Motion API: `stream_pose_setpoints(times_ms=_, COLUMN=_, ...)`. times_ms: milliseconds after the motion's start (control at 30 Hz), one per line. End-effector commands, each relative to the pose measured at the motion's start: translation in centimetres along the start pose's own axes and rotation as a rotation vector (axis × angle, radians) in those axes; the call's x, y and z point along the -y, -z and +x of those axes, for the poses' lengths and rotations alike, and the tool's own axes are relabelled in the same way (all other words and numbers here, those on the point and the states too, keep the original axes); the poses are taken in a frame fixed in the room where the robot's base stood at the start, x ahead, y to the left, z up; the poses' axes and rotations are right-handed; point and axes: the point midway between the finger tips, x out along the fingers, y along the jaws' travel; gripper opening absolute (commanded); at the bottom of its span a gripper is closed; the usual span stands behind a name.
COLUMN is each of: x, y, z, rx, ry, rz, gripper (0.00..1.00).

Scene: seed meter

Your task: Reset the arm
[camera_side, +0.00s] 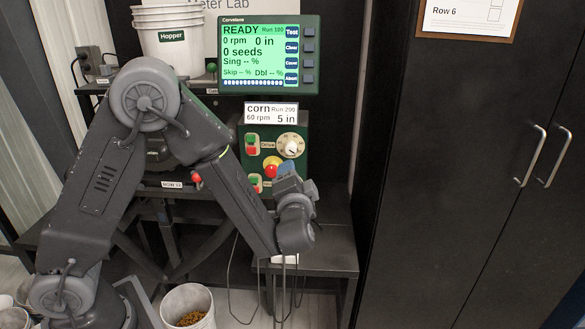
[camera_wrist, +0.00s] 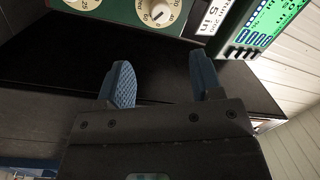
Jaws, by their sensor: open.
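My gripper (camera_wrist: 162,82) is open and empty in the wrist view, its two blue ridged fingers apart with dark shelf behind them. In the side view my gripper (camera_side: 287,172) is in front of the lower part of the green control panel (camera_side: 260,139), partly hidden by my wrist. I cannot tell how far it is from the panel. My arm is bent, its elbow high and its forearm sloping down to the right. The panel's white dial (camera_side: 291,146) also shows in the wrist view (camera_wrist: 158,12).
A green-lit monitor (camera_side: 267,55) reads READY, 0 rpm and 0 seeds. A white Hopper bucket (camera_side: 171,36) stands at the back left. A bucket of seeds (camera_side: 187,308) is on the floor. A dark cabinet (camera_side: 450,130) with metal handles stands at the right.

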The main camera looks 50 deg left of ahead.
Motion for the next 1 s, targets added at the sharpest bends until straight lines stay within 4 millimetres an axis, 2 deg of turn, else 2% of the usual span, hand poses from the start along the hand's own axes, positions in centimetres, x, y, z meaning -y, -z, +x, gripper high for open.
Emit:
stream_pose_setpoints(times_ms=167, x=0.0, y=0.0, z=-1.1, rx=0.0, ry=0.0, rz=-0.001, gripper=0.6)
stream_pose_setpoints(times_ms=567, x=0.2, y=0.4, z=-0.9, rx=-0.011, ry=-0.032, rz=-0.039, gripper=0.6)
stream_pose_setpoints(times_ms=767, x=1.7, y=3.5, z=-0.9, rx=-0.095, ry=-0.294, rz=-0.311, gripper=0.6)
stream_pose_setpoints(times_ms=900, x=3.6, y=5.9, z=-2.5, rx=-0.161, ry=-0.559, rz=-0.511, gripper=0.6)
stream_pose_setpoints(times_ms=1000, x=5.2, y=6.8, z=-4.4, rx=-0.184, ry=-0.743, rz=-0.603, gripper=0.6)
